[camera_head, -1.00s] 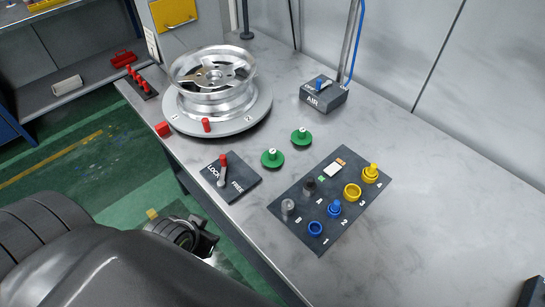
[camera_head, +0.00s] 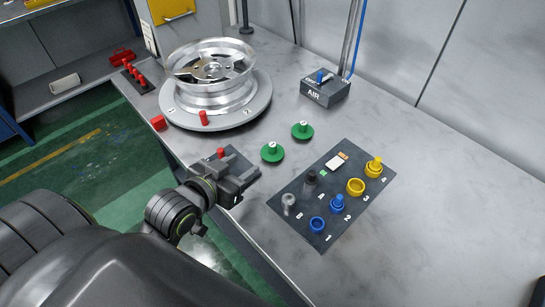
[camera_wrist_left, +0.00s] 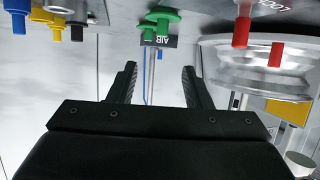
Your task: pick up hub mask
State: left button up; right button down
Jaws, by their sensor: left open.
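Two green discs with knobs, which may be the hub masks, stand on the grey table: a near one (camera_head: 272,152) and a far one (camera_head: 302,131). No label names them. Both show close together at the top of the left wrist view (camera_wrist_left: 162,17), one overlapping the other. My left gripper (camera_head: 247,184) is open and empty. It is left of and nearer than the green discs, over the dark lock plate, which it partly hides. In the wrist view its two fingers (camera_wrist_left: 158,72) point towards the discs with a gap between. My right gripper is not seen.
A silver wheel (camera_head: 212,78) sits on a round turntable (camera_head: 252,112) at back left. A dark panel (camera_head: 305,232) at right holds blue, yellow and grey parts at numbered places. An AIR box (camera_head: 324,94) stands behind. The table's right side is clear.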

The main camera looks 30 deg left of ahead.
pick_arm(q)
send_near(270, 147)
jog(key=w, duration=0.3)
jog(key=shift+w+d+f+b, duration=0.15)
jog(key=shift+d+f+b, duration=0.05)
jog(key=shift+d+b, duration=0.15)
jog(key=shift+f+x, duration=0.15)
jog(key=shift+x, duration=1.25)
jog(key=shift+f+x, duration=0.2)
jog(key=shift+x, duration=1.15)
jog(key=shift+a, duration=0.2)
jog(key=shift+c, duration=0.5)
grip_shut()
